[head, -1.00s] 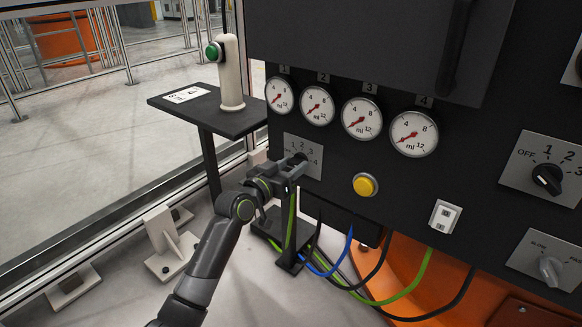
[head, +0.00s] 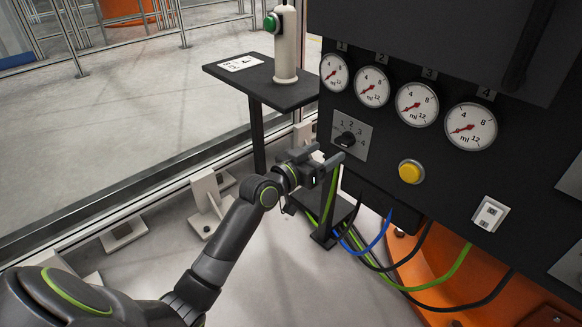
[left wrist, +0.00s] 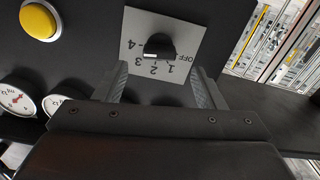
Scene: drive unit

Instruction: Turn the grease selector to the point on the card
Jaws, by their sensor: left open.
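The grease selector is a black knob (head: 346,140) on a small grey plate (head: 362,127) marked 1 to 4, below the gauges. In the left wrist view the knob (left wrist: 152,46) appears upside down, with OFF and 1 to 4 around it and a white mark on its edge. I cannot tell for certain which mark it points to. My left gripper (head: 326,155) is open and empty, just in front of and below the plate, apart from the knob. Its fingers also show in the left wrist view (left wrist: 158,74). The card (head: 241,63) lies on the side stand; its print is too small to read.
Several gauges (head: 417,104) sit above the plate and a yellow button (head: 411,171) to its right. A white post with a green button (head: 272,22) stands on the dark side stand (head: 285,95). Cables (head: 440,277) hang below the panel.

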